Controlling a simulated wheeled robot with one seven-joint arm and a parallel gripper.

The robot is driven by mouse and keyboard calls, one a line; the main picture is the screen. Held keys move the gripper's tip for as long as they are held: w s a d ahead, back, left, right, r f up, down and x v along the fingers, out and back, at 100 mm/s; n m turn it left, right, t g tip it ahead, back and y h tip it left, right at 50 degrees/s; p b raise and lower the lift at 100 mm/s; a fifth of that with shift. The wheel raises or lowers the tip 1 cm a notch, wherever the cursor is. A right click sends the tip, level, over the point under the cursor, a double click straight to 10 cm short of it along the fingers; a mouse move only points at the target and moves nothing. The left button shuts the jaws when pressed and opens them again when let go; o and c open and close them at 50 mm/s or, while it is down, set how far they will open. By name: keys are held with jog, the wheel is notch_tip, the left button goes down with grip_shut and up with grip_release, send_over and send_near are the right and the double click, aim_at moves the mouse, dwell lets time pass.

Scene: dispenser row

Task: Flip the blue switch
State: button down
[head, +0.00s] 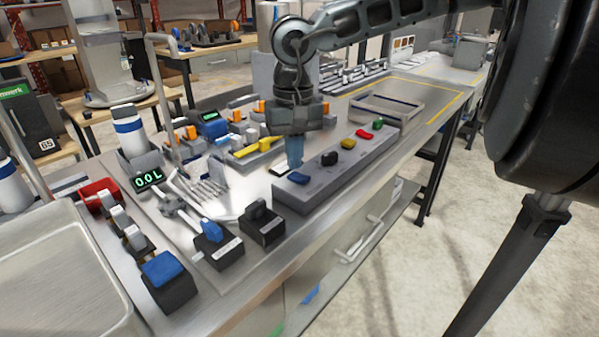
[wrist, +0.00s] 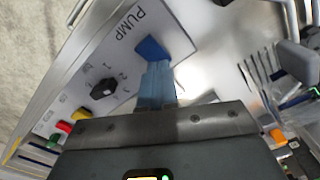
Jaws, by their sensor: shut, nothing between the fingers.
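The blue switch (head: 298,178) sits at the near end of a long grey control box (head: 318,185). In the wrist view the blue switch (wrist: 151,47) lies beside the word PUMP. My gripper (head: 294,165) points down just above and behind the switch, its bluish fingers shut and empty. In the wrist view the fingertips (wrist: 157,66) overlap the switch's lower edge. I cannot tell whether they touch it, nor which way the switch is tilted.
The same box carries a black knob (head: 329,158) and yellow, red and green buttons (head: 377,124). A metal tray (head: 60,265) is at the far left, and an open bin (head: 390,108) stands behind the box.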

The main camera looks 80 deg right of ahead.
aim_at(295, 174)
notch_tip(295, 174, up, 5)
jog(key=p, duration=0.2)
jog(key=shift+r+p, duration=0.2)
jog(key=shift+p, duration=0.1)
jog(key=shift+s, duration=0.1)
dwell(0.6)
